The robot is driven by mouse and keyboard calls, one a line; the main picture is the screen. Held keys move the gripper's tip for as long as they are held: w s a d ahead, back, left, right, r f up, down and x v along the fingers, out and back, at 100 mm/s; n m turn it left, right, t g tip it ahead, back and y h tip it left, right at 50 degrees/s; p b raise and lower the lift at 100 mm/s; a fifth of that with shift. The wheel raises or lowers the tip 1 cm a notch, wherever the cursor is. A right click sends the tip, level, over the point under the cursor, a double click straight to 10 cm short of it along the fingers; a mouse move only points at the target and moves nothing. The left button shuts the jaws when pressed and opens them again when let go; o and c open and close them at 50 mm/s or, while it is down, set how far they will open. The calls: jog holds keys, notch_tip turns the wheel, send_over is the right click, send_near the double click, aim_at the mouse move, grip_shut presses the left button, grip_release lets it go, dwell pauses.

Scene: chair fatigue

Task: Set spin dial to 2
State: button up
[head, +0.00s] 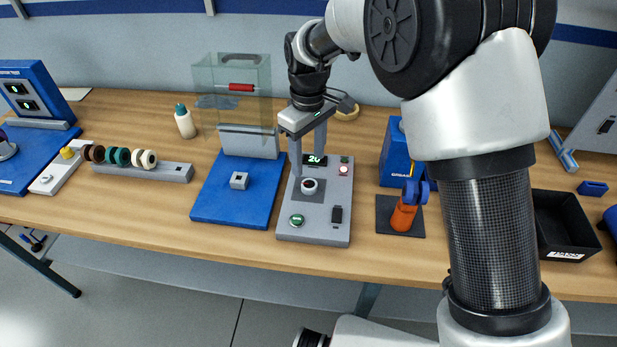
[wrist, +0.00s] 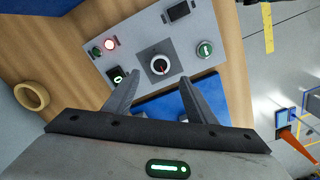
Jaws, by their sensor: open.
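The control panel (head: 315,229) is a grey box on the bench, left of my arm in the head view. The small display (head: 314,160) shows lit green characters, which I cannot read surely. My gripper (head: 308,152) points down over the panel, fingers apart. In the wrist view the fingers (wrist: 160,83) are spread on either side below the dial, with nothing between them.
The panel also carries a green button (head: 297,221), a black switch (head: 337,215) and a red light (head: 344,159). A blue base (head: 234,203) with a clear guard stands left. An orange bottle-like object (head: 403,216) stands right. A tape ring (wrist: 31,96) lies behind the panel.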

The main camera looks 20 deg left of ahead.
aim_at(309, 183)
notch_tip(309, 183, down, 8)
jog(key=shift+r, duration=0.1)
jog(key=c, duration=1)
jog(key=shift+c, duration=0.2)
jog(key=shift+m, duration=0.4)
jog(key=m+b, duration=0.1)
jog(key=m, duration=0.4)
jog(key=shift+m, duration=0.3)
jog(key=m, duration=0.5)
jog(key=shift+w+d, duration=0.1)
jog(key=shift+r+m, duration=0.1)
jog(key=shift+m, duration=0.2)
